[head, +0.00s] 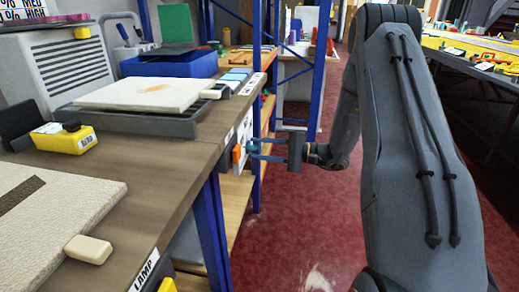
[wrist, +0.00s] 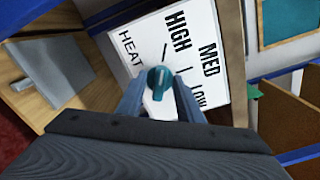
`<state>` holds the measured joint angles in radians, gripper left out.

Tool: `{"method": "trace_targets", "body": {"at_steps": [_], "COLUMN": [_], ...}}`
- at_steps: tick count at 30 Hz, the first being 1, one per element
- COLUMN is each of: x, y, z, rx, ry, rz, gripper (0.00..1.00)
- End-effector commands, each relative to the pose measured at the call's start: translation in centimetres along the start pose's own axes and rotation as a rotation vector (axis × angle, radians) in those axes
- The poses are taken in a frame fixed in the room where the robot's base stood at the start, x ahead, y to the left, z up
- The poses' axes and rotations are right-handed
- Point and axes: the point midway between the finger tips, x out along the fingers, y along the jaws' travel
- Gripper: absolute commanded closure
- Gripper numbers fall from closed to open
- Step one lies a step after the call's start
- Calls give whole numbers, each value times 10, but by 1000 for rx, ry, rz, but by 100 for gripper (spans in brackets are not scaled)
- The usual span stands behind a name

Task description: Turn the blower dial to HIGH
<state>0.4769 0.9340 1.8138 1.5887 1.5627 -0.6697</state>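In the wrist view a white panel (wrist: 228,50) carries the printed words HEAT, HIGH, MED and LOW with dark tick marks. The blower dial (wrist: 158,79) on it is a small teal knob with a white part below it. Which mark the dial points to, I cannot tell. My gripper (wrist: 159,88) has one blue-grey finger on each side of the dial, with narrow gaps visible, so it looks open around it. In the head view my gripper (head: 264,149) reaches left to the panel on the bench's side edge, and the dial (head: 250,147) shows as a bit of teal.
The wooden bench (head: 150,185) runs along the left, with a rug piece on a grey tray (head: 190,122), a yellow device (head: 70,140) and a grey vented unit (head: 72,65). Blue rack posts (head: 322,70) stand behind my gripper. Red floor (head: 300,225) is open beside the bench.

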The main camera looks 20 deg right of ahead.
Motion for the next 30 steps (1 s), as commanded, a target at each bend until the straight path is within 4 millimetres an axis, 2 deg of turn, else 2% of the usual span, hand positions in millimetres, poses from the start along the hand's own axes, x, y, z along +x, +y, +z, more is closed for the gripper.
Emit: {"method": "trace_targets", "body": {"at_steps": [10,21,25,30], "x": [-5,-60,-73,-78], "y": [0,0,0,0], "z": [0,-1,0,0], "rx": [1,1,0,1], "ry": [1,3,1,0], "rz": [-1,-2,-1,-1], "gripper": [67,67,67,67]}}
